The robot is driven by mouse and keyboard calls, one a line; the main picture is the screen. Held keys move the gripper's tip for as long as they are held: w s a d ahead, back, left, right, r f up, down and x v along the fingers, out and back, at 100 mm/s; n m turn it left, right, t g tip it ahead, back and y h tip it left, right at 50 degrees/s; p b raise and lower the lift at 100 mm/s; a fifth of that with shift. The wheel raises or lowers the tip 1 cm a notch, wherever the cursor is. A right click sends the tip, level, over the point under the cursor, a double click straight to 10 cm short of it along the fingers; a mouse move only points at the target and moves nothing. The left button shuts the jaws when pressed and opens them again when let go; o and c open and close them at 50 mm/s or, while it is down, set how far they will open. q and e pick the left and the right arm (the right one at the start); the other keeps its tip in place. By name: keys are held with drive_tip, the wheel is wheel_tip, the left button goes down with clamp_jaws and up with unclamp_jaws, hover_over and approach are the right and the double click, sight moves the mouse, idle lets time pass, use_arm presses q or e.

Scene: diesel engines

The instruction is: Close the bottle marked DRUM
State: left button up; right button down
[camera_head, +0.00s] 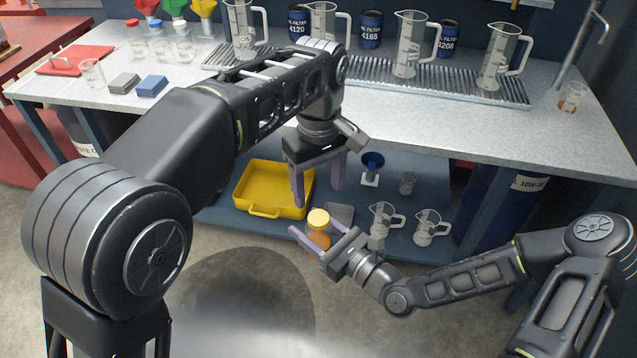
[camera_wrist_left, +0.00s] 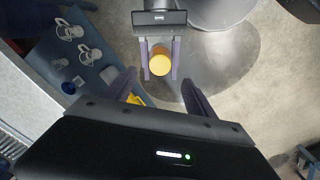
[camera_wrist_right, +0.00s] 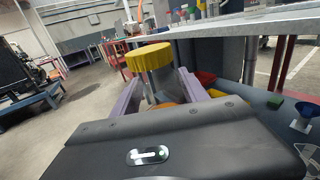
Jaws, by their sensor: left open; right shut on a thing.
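A bottle with orange contents (camera_head: 319,240) is held between the fingers of my right gripper (camera_head: 313,228), out in front of the bench. A yellow cap (camera_head: 318,219) sits at its top; it also shows in the left wrist view (camera_wrist_left: 160,63) and the right wrist view (camera_wrist_right: 149,57). I cannot tell whether the cap is fully seated. No marking on the bottle is readable. My left gripper (camera_head: 318,196) is open and empty, pointing down above the cap, with a gap between them. The left wrist view looks down on the cap from above.
A yellow tray (camera_head: 241,207) lies on the lower shelf, with a blue funnel on a stand (camera_head: 372,167) and several glass beakers. The bench top (camera_head: 450,125) above holds measuring jugs, oil filters, capped bottles and a red tray (camera_head: 75,58). Its front edge is close behind my left gripper.

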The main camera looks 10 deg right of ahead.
sight(319, 217)
use_arm(q)
drive_tip(key=shift+f, duration=3.9)
clamp_jaws()
